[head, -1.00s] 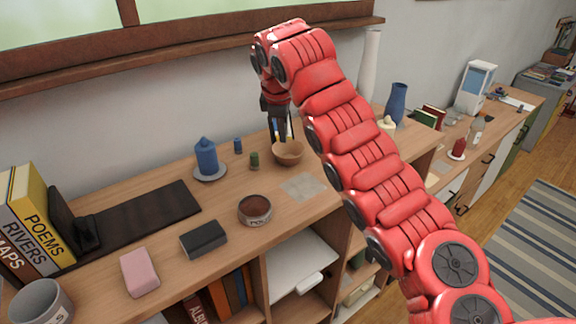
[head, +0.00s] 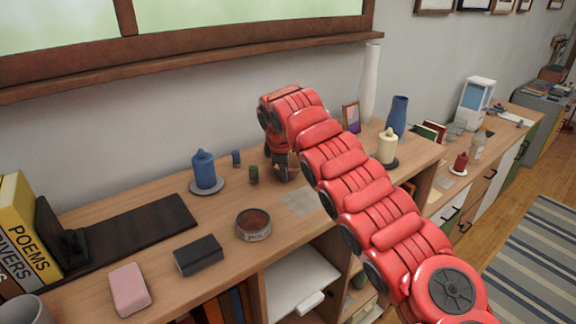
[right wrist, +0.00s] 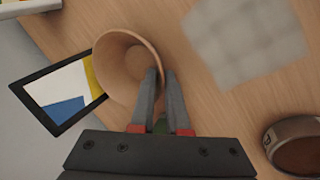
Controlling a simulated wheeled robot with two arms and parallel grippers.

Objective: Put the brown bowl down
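The brown bowl (right wrist: 128,62) is a small, plain tan bowl, seen from above in the right wrist view. My right gripper (right wrist: 161,75) is closed over its rim, with one finger inside and the other outside. In the head view, my right gripper (head: 283,172) is low over the back of the wooden cabinet top (head: 330,196). There the hand and arm mostly hide the bowl. I cannot tell whether the bowl touches the surface. My left gripper is not in view.
A grey patch (head: 298,203) and a darker labelled bowl (head: 253,226) lie in front of the hand. A green item (head: 253,175) and a blue candle (head: 204,171) stand left. A flat picture (right wrist: 62,92) is beside the held bowl. Cream candle (head: 387,147) stands right.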

